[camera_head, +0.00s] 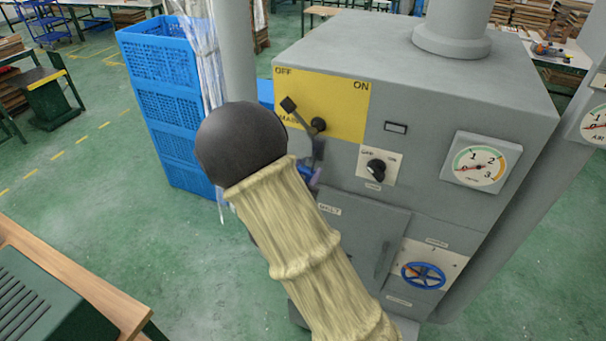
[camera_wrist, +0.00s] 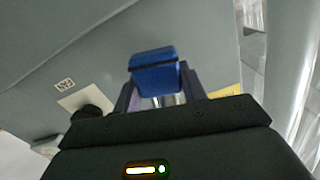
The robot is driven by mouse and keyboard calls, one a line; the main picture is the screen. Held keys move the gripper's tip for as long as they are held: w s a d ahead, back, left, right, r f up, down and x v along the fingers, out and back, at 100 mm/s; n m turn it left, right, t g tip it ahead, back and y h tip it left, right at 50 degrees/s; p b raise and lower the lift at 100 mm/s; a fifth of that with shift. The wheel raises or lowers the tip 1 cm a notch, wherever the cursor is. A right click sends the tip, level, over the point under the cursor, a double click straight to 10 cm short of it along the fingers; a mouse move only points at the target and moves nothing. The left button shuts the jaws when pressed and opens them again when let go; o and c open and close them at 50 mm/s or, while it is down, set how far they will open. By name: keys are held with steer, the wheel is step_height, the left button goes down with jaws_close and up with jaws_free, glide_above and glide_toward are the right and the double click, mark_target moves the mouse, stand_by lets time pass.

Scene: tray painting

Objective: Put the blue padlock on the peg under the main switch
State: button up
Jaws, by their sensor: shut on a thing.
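The blue padlock (camera_wrist: 154,74) is held between the two fingers of my gripper (camera_wrist: 158,88) in the wrist view, its shackle pointing back toward the palm. In the head view only a small blue part of the padlock (camera_head: 306,171) shows beside my arm. The main switch (camera_head: 318,124) is a dark lever on a yellow plate (camera_head: 345,105), with its handle toward OFF. My gripper is just below that plate, close to the cabinet front. The peg cannot be made out; my arm covers part of the area under the switch.
The grey cabinet (camera_head: 450,90) also carries a small black knob (camera_head: 376,170), a gauge (camera_head: 481,162) and a blue handwheel (camera_head: 423,275). Blue crates (camera_head: 160,100) stand left of it. A wooden bench (camera_head: 75,285) is at the lower left, with open green floor between.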

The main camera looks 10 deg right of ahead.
steer(key=shift+w+d, duration=0.2)
steer(key=shift+w, duration=0.05)
steer(key=shift+w+d+f+b, duration=0.45)
steer(key=shift+w+b, duration=0.1)
steer(key=shift+b, duration=0.15)
steer(key=o, duration=1.1)
steer(key=shift+a, duration=0.1)
steer(key=shift+s+a+b, duration=0.3)
steer(key=shift+s+a, duration=0.05)
steer(key=shift+s, duration=0.1)
steer(key=b+v, duration=0.4)
steer(key=v, duration=1.2)
steer(key=shift+s+b, duration=0.15)
steer(key=shift+b, duration=0.25)
